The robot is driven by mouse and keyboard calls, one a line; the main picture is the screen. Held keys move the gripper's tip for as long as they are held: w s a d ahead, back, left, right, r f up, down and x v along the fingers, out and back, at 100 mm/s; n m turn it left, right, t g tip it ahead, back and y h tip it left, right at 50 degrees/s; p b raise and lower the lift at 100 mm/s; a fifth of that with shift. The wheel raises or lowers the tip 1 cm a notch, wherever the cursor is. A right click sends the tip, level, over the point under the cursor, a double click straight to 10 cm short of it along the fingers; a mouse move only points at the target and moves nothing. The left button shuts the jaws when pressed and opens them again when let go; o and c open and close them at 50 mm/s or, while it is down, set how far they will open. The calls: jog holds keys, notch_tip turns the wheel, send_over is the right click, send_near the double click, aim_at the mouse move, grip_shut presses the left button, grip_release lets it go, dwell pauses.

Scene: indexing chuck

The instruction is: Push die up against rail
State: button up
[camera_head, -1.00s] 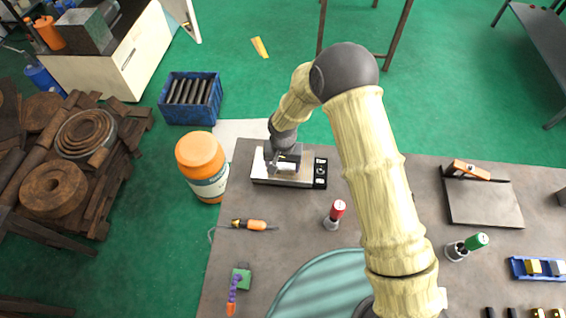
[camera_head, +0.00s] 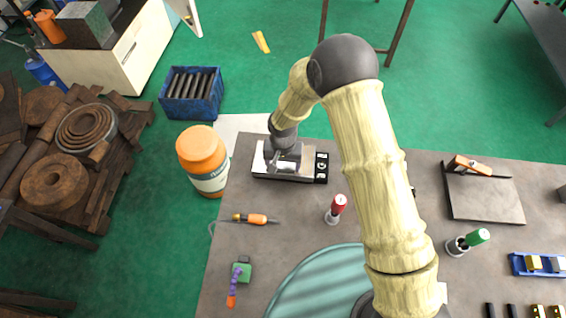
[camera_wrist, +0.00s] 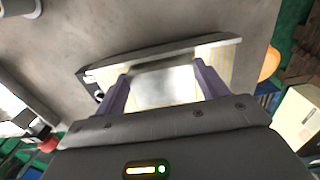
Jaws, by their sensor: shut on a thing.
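My gripper (camera_head: 283,165) is down at the bright metal fixture (camera_head: 262,159) on the grey table. In the wrist view its two purple fingers (camera_wrist: 163,90) stand on either side of a shiny silver block, which I take to be the die (camera_wrist: 163,84). The fingers are closed on its sides. A long grey bar, apparently the rail (camera_wrist: 150,54), runs just beyond the die. The die's far edge appears close to the bar; I cannot tell whether they touch. In the head view the gripper hides most of the die.
A black panel (camera_head: 321,167) forms the fixture's right end. An orange-capped jar (camera_head: 203,160) stands left of it. An orange-handled tool (camera_head: 257,219) and a red-capped item (camera_head: 336,208) lie or stand nearer. A blue crate (camera_head: 191,94) of bars stands beyond the table.

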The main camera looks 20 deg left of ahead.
jog(key=shift+s+d, duration=0.1)
jog(key=shift+s, duration=0.05)
jog(key=o, duration=1.6)
jog(key=shift+s, duration=0.1)
notch_tip(320, 180, up, 17)
jog(key=p, duration=1)
jog(key=shift+r, duration=0.15)
